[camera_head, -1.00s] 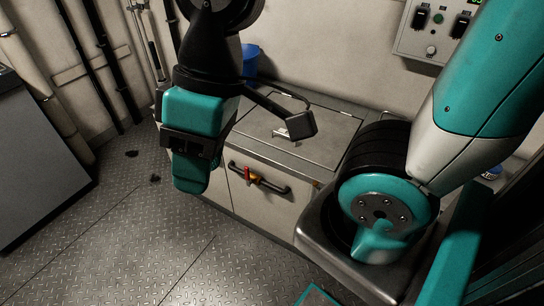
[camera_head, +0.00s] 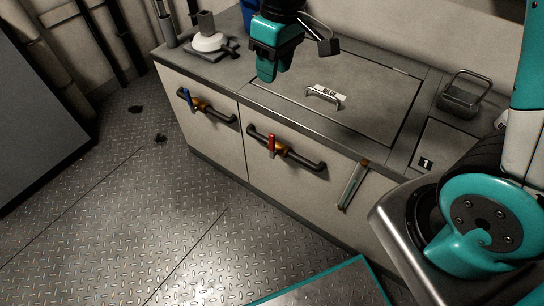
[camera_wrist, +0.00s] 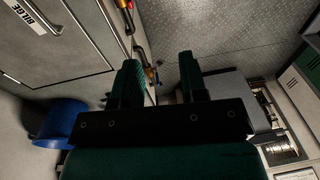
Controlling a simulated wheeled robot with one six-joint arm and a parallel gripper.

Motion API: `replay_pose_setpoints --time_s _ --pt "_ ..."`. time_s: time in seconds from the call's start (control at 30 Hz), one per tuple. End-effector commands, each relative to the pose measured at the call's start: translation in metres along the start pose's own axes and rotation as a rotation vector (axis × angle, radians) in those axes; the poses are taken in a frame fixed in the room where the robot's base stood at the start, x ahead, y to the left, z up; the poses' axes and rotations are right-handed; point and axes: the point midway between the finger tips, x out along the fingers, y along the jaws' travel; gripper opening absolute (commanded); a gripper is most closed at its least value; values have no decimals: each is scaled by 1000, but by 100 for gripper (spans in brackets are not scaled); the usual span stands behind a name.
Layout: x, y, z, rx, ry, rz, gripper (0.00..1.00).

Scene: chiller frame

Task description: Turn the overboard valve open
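Two valves sit on the cabinet front, each on a dark curved pipe. No label shows which one is overboard.
The cabinet top has a hatch with a handle (camera_head: 326,95), whose label reads BILGE in the wrist view (camera_wrist: 26,17). A blue bucket (camera_wrist: 62,122) stands behind.

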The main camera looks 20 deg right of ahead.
Motion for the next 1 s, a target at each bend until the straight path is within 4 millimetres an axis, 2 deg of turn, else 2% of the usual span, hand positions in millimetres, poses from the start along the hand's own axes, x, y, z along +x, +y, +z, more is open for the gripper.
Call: replay_pose_setpoints --time_s 0.03,0.1,0.2,0.33,0.47,0.57,1.0 --pt "48 18 -9 2 -22 19 39" --pt "79 36 -19 1 -43 45 39" --pt "110 53 -28 -1 -65 72 39" --pt "128 64 -34 -6 -79 90 39" --pt "141 66 -34 -7 -83 93 39" --pt "158 67 -32 -8 -85 92 39" --pt "257 75 -24 -7 -84 91 39"
